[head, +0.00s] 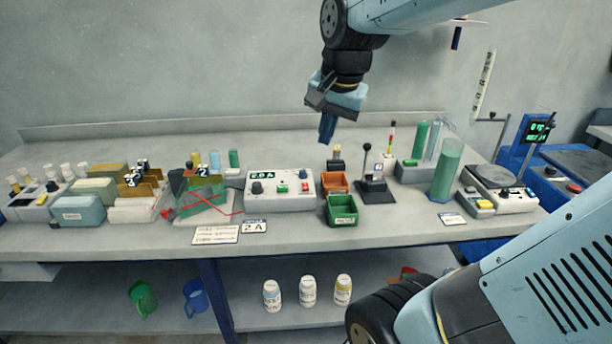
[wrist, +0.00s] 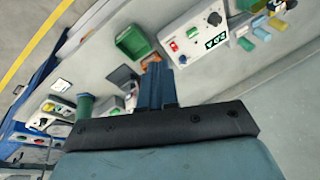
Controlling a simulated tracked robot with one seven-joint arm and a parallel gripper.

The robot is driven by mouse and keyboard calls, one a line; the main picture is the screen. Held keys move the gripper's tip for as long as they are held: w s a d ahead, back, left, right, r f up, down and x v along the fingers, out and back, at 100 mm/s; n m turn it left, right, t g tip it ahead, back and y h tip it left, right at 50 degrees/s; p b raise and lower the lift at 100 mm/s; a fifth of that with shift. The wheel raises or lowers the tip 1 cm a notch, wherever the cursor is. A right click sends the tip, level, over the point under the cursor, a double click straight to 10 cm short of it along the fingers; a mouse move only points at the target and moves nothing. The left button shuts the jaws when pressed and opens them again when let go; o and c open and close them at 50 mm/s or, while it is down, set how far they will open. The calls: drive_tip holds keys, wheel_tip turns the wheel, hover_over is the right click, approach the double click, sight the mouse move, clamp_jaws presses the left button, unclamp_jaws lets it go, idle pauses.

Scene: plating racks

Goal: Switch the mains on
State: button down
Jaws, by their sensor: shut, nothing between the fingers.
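A white power supply box (head: 290,203) stands mid-bench, with a lit green display (head: 262,175), a dark knob (head: 257,188), a green button (head: 282,188) and a red control (head: 305,187) at its right end. The wrist view shows the same box (wrist: 188,42) with its red control (wrist: 173,46). I cannot read the mains switch's label or position. My gripper (head: 327,138) is shut and empty, pointing down above the back of the bench, right of the box and apart from it. In the wrist view its closed fingers (wrist: 156,72) point toward the bench.
Green (head: 342,222) and orange (head: 334,181) bins stand just right of the box. A black lever stand (head: 376,188) and tall green cylinder (head: 446,170) stand farther right. A clear cell with red wires (head: 203,195) is left. The bench behind the box is clear.

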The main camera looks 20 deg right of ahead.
drive_tip(key=s+n+t, duration=0.2)
drive_tip(key=s+n, duration=0.5)
drive_tip(key=s, duration=0.1)
drive_tip(key=shift+a+n, duration=0.4)
drive_tip(key=shift+a, duration=0.05)
